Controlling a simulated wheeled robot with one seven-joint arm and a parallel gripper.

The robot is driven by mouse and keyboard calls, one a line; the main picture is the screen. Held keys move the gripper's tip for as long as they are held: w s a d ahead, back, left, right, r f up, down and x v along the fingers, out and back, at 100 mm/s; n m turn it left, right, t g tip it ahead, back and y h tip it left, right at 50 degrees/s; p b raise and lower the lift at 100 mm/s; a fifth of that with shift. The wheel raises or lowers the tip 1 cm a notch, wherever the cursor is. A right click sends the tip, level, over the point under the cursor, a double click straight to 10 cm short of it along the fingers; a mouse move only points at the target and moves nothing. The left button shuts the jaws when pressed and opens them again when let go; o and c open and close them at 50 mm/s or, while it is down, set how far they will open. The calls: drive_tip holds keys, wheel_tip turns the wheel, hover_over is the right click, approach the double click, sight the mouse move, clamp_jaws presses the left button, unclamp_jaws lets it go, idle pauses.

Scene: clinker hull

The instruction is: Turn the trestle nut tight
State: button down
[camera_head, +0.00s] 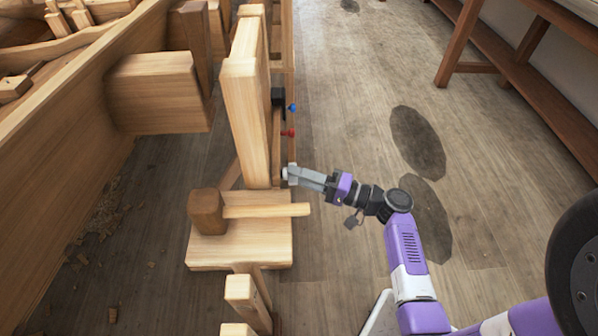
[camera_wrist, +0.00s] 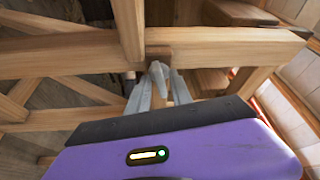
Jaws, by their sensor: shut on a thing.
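The trestle (camera_head: 250,110) is a pale wooden frame with a tall upright post and crossing beams, standing in the middle of the head view. My gripper (camera_head: 292,176) reaches in from the right and meets the right side of the post low down. Its grey fingers are shut on the trestle nut, which is mostly hidden by them; a small pale end shows at the fingertips. In the wrist view the fingers of my gripper (camera_wrist: 158,85) close together just below a horizontal beam (camera_wrist: 220,45) of the trestle. The nut's tightness cannot be seen.
A red knob (camera_head: 288,132) and a blue knob (camera_head: 292,108) stick out of the trestle farther along. A wooden mallet (camera_head: 207,211) lies on a board (camera_head: 240,255) in front. The planked hull (camera_head: 60,180) fills the left. Open floor (camera_head: 345,110) lies right, before a bench (camera_head: 530,75).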

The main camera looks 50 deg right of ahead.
drive_tip(key=shift+r+m+g+p, duration=0.15)
drive_tip(key=shift+m+g+p, duration=0.65)
drive_tip(key=shift+m+p, duration=1.8)
drive_tip(key=shift+r+m+g+p, duration=0.15)
drive_tip(key=shift+m+g+p, duration=0.9)
drive_tip(key=shift+p, duration=2.75)
drive_tip(key=shift+f+m, duration=0.1)
drive_tip(key=shift+m, duration=0.15)
drive_tip(key=c, duration=1.5)
unclamp_jaws()
